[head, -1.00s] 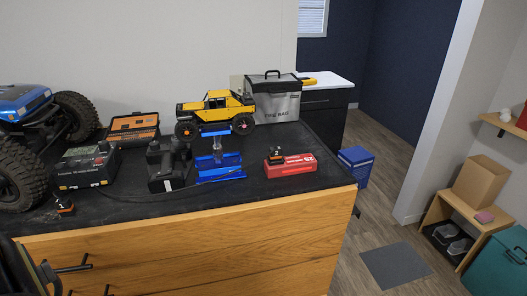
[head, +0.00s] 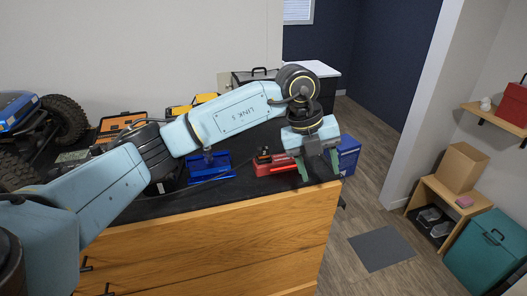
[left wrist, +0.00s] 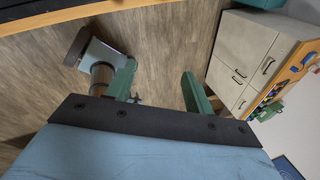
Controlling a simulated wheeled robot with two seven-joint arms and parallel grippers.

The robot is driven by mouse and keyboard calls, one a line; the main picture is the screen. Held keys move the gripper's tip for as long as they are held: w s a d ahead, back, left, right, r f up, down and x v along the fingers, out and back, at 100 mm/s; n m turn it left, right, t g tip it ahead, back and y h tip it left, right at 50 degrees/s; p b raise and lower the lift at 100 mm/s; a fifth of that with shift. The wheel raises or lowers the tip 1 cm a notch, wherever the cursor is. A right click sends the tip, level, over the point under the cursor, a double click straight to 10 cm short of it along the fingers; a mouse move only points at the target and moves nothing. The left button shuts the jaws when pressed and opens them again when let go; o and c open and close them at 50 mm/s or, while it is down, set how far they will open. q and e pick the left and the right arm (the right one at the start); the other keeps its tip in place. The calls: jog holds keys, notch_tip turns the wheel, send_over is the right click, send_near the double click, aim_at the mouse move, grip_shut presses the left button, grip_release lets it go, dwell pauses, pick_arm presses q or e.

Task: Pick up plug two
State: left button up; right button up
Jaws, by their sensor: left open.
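Another orange plug, marked 1 in the earlier view, is hidden now. My right gripper is not in view.
My left arm covers much of the black bench top. A blue stand (head: 210,165) is left of the red pack, and a blue box (head: 348,154) stands beyond the bench's right edge. A blue crawler (head: 22,114) and an orange case (head: 118,126) are at left.

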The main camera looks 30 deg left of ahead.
pick_arm(q)
jog(key=a+r+n+t+y, duration=0.2)
jog(key=a+r+n+y, duration=0.2)
jog(key=a+r+y, duration=0.6)
jog(key=h+p, duration=0.2)
jog(key=h, duration=0.1)
send_over(264, 149)
jog(key=s+d, duration=0.1)
jog(key=d, duration=0.1)
notch_tip(264, 149, down, 8)
jog(key=shift+g, duration=0.3)
jog(key=x, duration=0.2)
jog(key=p+x, duration=0.1)
jog(key=x, duration=0.1)
jog(key=shift+s+a+f, duration=0.1)
jog(key=shift+s+a, duration=0.1)
jog(key=shift+a, duration=0.05)
jog(key=shift+w+f, duration=0.1)
jog(key=shift+f, duration=0.25)
jog(key=shift+c, duration=0.2)
jog(key=c, duration=1)
jog(key=shift+r, duration=0.1)
